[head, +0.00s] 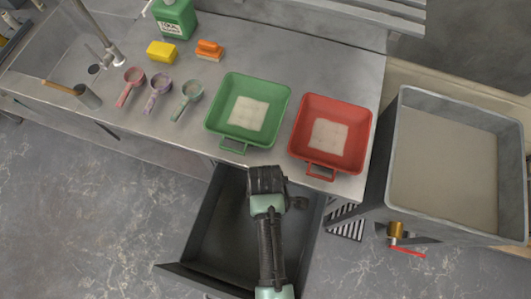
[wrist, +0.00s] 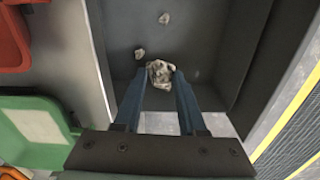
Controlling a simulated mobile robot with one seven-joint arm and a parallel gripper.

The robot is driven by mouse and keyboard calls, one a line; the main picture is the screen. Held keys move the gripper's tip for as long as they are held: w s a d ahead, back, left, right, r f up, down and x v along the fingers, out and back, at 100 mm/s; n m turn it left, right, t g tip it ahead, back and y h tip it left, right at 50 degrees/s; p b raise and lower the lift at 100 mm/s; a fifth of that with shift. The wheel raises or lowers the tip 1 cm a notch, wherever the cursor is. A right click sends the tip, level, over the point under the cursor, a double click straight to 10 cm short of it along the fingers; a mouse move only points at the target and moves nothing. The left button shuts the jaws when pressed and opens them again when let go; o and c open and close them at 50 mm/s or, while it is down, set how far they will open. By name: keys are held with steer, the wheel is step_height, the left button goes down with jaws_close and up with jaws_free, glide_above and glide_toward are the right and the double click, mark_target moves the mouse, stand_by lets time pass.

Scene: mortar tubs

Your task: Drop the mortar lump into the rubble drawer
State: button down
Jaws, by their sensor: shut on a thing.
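My gripper (wrist: 160,80) is shut on the mortar lump (wrist: 160,72), a rough grey-beige piece between its two blue fingertips in the wrist view. In the head view my gripper (head: 267,182) hangs over the open rubble drawer (head: 205,235), and its fingers and the lump are hidden from there. The drawer also shows in the wrist view (wrist: 200,30) as a dark box behind the lump. Two small grey bits, one farther up (wrist: 164,18) and one left (wrist: 140,53), show against the dark drawer.
The steel counter (head: 300,70) above the drawer bears a green tub (head: 280,97) and a red tub (head: 362,115), each with a pale patch inside. Several scoops, a yellow sponge (head: 161,52) and an orange brush (head: 209,50) lie left. A large grey bin (head: 387,165) stands right.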

step_height(320, 180, down, 6)
steer(key=b, duration=0.6)
steer(key=shift+s+r, duration=0.1)
steer(key=shift+c, duration=2)
jaws_free()
step_height(320, 180, up, 13)
steer(key=shift+r, duration=0.1)
